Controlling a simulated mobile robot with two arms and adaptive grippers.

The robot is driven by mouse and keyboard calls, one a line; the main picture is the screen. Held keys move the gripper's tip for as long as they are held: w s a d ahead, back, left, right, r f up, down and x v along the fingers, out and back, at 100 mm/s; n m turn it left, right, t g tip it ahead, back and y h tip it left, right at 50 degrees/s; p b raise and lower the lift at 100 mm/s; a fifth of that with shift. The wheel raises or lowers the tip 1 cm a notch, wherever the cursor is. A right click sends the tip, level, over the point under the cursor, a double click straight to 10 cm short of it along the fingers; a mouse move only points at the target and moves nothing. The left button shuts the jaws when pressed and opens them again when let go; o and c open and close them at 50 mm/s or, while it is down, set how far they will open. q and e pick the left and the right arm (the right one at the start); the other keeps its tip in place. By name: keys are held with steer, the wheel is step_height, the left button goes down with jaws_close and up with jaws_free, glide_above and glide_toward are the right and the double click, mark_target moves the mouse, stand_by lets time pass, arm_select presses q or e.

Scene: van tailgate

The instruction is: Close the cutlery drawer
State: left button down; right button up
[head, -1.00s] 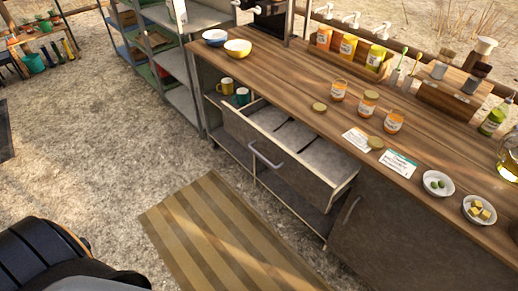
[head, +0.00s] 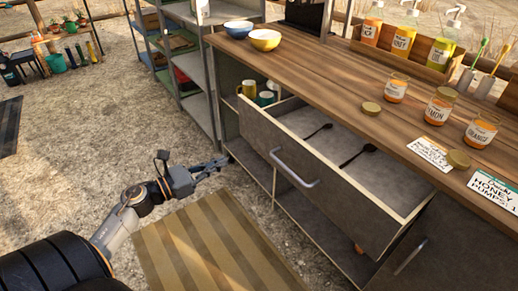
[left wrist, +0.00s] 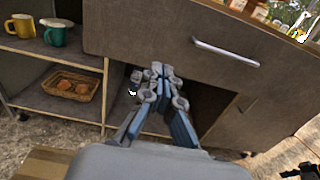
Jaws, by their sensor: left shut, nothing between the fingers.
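The cutlery drawer (head: 330,187) stands pulled out from under the wooden counter. Its grey front and bar handle (head: 294,168) face me, and dark utensils (head: 318,131) lie inside. My left gripper (head: 222,162) is shut and empty, to the left of the drawer front and apart from the handle. In the left wrist view the shut fingers (left wrist: 160,72) overlap the lower edge of the drawer front (left wrist: 150,35), with the handle (left wrist: 226,53) up and to the right. I cannot tell whether they touch the front. My right gripper is not in view.
Open shelves with mugs (head: 266,98) and a wicker basket (left wrist: 73,88) are left of and below the drawer. Jars (head: 440,106) and two bowls (head: 264,40) stand on the counter (head: 340,75). A striped mat (head: 215,245) lies on open ground in front.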

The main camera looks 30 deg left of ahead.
mark_target(267, 141)
arm_select(q)
steer(key=p+x, duration=0.1)
steer(key=x, duration=1.2)
steer(key=shift+w+d, duration=0.1)
steer(key=shift+w, duration=0.2)
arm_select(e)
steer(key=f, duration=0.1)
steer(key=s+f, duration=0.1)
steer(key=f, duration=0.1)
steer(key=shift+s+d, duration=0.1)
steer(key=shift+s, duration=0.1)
arm_select(q)
steer(key=shift+w, duration=0.1)
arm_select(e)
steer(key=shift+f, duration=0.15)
